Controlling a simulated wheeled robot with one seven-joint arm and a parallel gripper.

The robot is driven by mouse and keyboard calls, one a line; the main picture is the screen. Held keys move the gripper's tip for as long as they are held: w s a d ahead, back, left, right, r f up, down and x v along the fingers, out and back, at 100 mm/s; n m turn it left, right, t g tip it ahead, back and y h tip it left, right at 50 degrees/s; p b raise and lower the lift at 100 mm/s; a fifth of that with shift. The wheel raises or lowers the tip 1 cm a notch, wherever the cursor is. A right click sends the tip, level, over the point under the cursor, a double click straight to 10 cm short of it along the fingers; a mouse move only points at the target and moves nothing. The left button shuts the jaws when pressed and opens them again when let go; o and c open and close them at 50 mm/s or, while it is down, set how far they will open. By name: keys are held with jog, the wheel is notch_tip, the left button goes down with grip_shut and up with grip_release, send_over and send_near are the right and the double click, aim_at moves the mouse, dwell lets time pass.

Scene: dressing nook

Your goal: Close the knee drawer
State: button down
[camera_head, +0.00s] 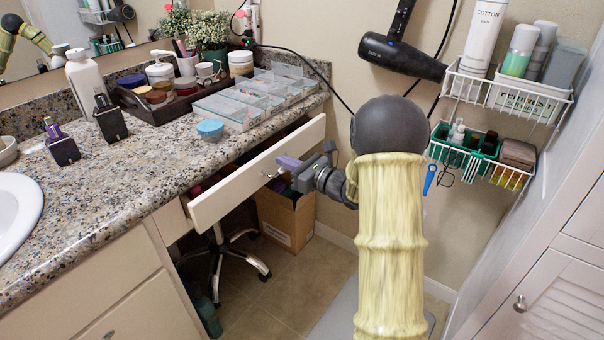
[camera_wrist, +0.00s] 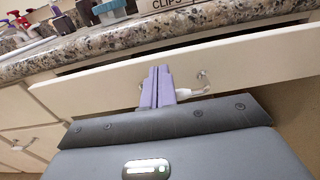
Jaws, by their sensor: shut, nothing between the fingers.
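The knee drawer (camera_head: 232,193) is a long white drawer under the granite counter. It stands partly open, with its front out past the counter edge and a dark gap behind it. In the wrist view its white front (camera_wrist: 240,66) spans the picture below the counter.
The granite counter (camera_head: 160,160) carries a dark tray (camera_head: 160,108), clear organizers (camera_head: 240,105) and bottles. Below the drawer are a cardboard box (camera_head: 287,220) and a chair base (camera_head: 232,255). Wire baskets (camera_head: 500,95) and a hair dryer (camera_head: 400,55) hang on the right wall.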

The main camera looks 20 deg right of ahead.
jog(key=shift+x, duration=1.35)
